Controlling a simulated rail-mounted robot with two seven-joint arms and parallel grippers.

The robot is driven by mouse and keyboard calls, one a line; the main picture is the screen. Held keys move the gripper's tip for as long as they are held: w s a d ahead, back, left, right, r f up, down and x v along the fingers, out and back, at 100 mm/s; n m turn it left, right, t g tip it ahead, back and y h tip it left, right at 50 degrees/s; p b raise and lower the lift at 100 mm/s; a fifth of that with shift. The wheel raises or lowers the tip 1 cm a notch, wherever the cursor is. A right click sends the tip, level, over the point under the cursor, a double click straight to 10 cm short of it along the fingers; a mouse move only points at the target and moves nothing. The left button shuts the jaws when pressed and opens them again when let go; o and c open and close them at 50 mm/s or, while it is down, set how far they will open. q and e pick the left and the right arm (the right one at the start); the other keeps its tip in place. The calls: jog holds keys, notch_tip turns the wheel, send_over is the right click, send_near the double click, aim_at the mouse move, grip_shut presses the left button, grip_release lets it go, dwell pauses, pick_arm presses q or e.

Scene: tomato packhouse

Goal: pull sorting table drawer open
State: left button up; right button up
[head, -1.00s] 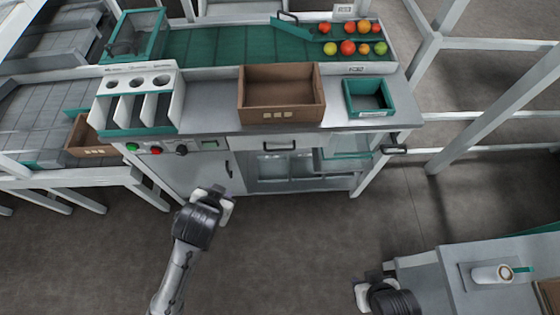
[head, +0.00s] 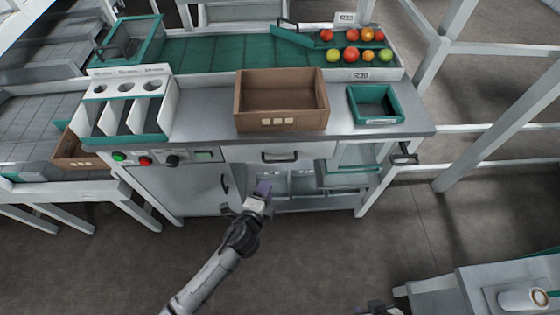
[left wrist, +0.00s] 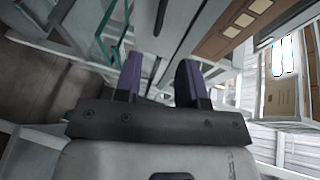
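The sorting table drawer (head: 240,154) has a pale front with a dark bar handle (head: 279,157), under the worktop. It looks flush with the table front. My left gripper (head: 264,187) is just below and left of the handle in the head view, apart from it. In the left wrist view its two purple fingers (left wrist: 160,82) are spread with nothing between them. The dark handle (left wrist: 160,17) shows beyond the fingers. My right gripper (head: 378,308) is cut off at the bottom edge of the head view, and its fingers cannot be made out.
A brown crate (head: 282,121) and a green bin (head: 395,119) stand on the worktop above. A side table (head: 470,285) with a cup (head: 522,299) is at lower right. Floor between is clear.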

aim_at(280, 161)
pick_arm(q)
jog(key=b+x, duration=0.4)
jog(key=x, duration=0.9)
jog(key=shift+w, duration=0.1)
jog(key=shift+c, duration=0.3)
grip_shut()
